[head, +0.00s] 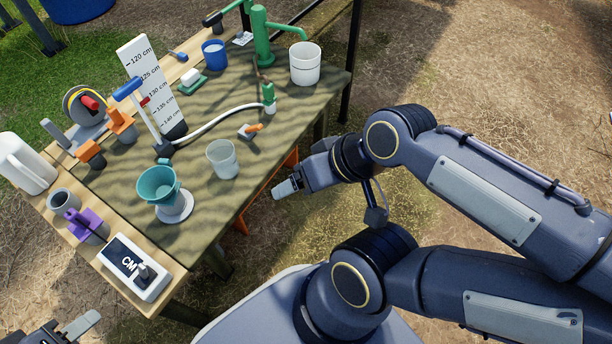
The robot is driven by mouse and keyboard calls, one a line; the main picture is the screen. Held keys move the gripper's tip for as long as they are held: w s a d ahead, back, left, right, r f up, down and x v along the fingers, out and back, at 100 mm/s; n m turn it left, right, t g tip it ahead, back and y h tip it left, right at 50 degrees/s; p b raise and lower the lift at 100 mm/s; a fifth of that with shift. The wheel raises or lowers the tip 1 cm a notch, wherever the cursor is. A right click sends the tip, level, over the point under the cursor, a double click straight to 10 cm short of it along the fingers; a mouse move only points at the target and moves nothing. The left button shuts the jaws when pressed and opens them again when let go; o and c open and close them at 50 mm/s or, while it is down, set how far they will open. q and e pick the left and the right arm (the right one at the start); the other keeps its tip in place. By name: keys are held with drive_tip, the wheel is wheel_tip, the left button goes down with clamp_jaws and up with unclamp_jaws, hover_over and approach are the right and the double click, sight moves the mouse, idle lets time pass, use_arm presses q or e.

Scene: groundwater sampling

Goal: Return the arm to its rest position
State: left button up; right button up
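My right arm comes in from the right side. Its gripper (287,188) hangs over the ground just off the table's right edge, pointing left, apart from every object. Its fingers are seen side-on, so I cannot tell whether they are open; nothing shows in them. My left gripper (80,325) shows only in part at the bottom left corner, below the table. One grey finger is visible, the rest is cut off by the frame, and no held object shows.
The table (220,190) holds a teal funnel cup (158,185), a clear beaker (222,158), a white bucket (305,63), a green pump (262,40), a level board (150,85) and a meter (133,266). Bare ground (480,70) lies open to the right.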

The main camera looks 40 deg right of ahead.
wheel_tip(320, 180, up, 35)
drive_tip(key=p, duration=3.5)
drive_tip(key=shift+r, duration=0.15)
